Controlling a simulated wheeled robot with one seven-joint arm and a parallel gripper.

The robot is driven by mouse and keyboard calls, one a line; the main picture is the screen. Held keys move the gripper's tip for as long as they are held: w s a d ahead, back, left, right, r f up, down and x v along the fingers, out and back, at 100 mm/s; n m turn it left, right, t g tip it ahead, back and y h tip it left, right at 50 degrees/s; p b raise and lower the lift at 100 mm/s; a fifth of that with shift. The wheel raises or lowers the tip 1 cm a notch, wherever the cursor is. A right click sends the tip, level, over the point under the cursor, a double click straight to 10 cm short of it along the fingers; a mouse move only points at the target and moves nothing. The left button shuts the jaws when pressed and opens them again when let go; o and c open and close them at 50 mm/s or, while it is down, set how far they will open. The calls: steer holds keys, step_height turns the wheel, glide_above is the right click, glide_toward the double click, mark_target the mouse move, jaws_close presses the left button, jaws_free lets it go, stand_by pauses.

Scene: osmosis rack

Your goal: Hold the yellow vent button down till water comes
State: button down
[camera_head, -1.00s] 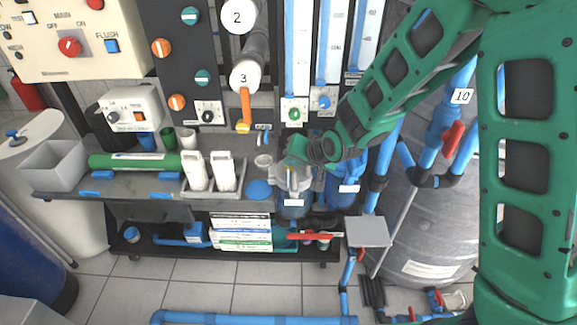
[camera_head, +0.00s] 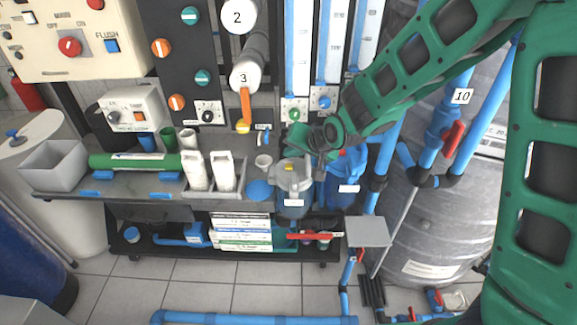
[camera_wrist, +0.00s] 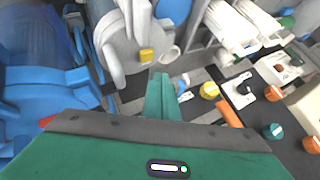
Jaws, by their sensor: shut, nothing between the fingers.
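The yellow vent button (camera_head: 289,168) sits on top of the light grey cap of a filter housing (camera_head: 294,180) with a bluish bowl. In the wrist view the button (camera_wrist: 146,54) shows on the grey cap, just above and left of my fingertips. My gripper (camera_wrist: 160,78) is shut, with nothing between its green fingers. In the head view my gripper (camera_head: 299,137) is behind and above the cap, apart from the button. No water shows on the cap.
A blue-capped housing (camera_head: 347,165) stands close on the right. A small white cup (camera_head: 263,162) and a blue disc (camera_head: 259,190) are left of the grey cap. White bottles (camera_head: 223,170) stand in a grey tray. An orange-handled valve (camera_head: 246,105) is behind.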

mark_target(291, 168)
steer(key=shift+r, duration=1.65)
